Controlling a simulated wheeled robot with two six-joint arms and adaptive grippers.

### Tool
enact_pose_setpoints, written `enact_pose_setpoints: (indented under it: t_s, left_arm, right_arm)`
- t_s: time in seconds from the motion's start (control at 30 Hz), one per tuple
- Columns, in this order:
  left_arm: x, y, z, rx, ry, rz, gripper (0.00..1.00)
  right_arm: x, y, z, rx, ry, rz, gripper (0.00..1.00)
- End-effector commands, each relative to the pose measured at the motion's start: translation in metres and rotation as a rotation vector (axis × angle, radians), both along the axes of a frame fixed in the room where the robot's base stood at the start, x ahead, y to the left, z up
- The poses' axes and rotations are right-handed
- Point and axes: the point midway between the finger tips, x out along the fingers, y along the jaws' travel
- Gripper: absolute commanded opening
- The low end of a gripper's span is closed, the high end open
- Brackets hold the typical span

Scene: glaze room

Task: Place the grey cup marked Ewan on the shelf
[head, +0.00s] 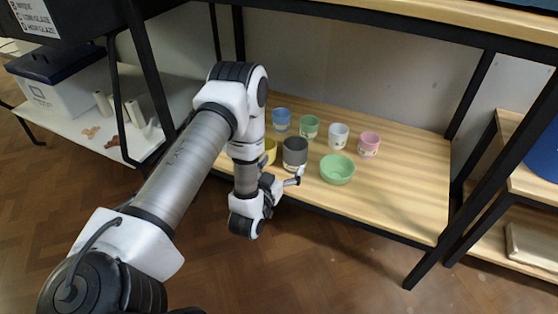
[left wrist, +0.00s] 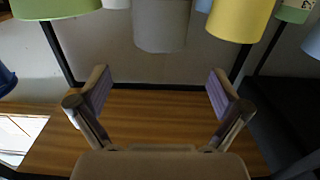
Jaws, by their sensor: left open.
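The grey cup (head: 294,152) stands upright on the wooden shelf board (head: 400,205), near its front edge, between a yellow cup (head: 270,150) and a green bowl (head: 337,169). No name on it can be read. My left gripper (head: 290,181) is just in front of the grey cup and low, by the shelf's front edge. In the left wrist view, which shows the scene upside down, the left gripper (left wrist: 158,92) is open with nothing between its fingers. The grey cup (left wrist: 160,25) shows beyond them, centred between them sideways. My right gripper is not in view.
Behind are a blue cup (head: 281,120), a green cup (head: 309,127), a white cup (head: 338,136) and a pink cup (head: 368,144). Black frame legs and a board overhead bound the space. The shelf's right part is clear. A lidded bin (head: 60,96) stands left.

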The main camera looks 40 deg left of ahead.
Motion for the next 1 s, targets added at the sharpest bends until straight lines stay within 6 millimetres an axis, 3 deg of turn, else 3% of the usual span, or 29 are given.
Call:
enact_pose_setpoints:
  t_s: [0.03, 0.1, 0.23, 0.27, 0.37, 0.47, 0.5, 0.6, 0.7, 0.77, 1.0]
  left_arm:
    - [-0.011, -0.003, 0.003, 0.0, 0.005, -0.001, 1.0]
    - [-0.021, -0.005, -0.005, -0.001, 0.002, 0.001, 1.0]
    - [-0.032, -0.012, -0.008, -0.009, 0.032, -0.01, 1.0]
    - [-0.034, -0.017, -0.014, -0.017, 0.066, -0.02, 1.0]
    - [-0.048, -0.046, -0.056, -0.072, 0.301, -0.08, 1.0]
    - [-0.097, -0.086, -0.117, -0.141, 0.68, -0.15, 1.0]
    - [-0.127, -0.1, -0.137, -0.164, 0.844, -0.169, 1.0]
    - [-0.206, -0.124, -0.165, -0.2, 1.21, -0.188, 1.0]
    - [-0.263, -0.133, -0.17, -0.214, 1.452, -0.18, 1.0]
    - [-0.28, -0.135, -0.169, -0.217, 1.524, -0.175, 1.0]
    - [-0.287, -0.135, -0.169, -0.221, 1.552, -0.171, 1.0]
  right_arm:
    - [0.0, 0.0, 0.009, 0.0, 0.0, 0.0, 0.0]
    - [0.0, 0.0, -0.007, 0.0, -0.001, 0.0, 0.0]
    - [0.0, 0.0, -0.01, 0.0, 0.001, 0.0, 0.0]
    - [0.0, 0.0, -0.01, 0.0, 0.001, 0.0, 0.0]
    - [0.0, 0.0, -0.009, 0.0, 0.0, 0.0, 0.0]
    - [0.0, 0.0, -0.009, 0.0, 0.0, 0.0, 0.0]
    - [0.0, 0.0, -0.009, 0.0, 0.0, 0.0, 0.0]
    - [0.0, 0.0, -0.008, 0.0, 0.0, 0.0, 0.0]
    - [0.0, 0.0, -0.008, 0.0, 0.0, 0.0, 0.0]
    - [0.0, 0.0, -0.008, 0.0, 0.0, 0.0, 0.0]
    - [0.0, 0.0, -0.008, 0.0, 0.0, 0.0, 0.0]
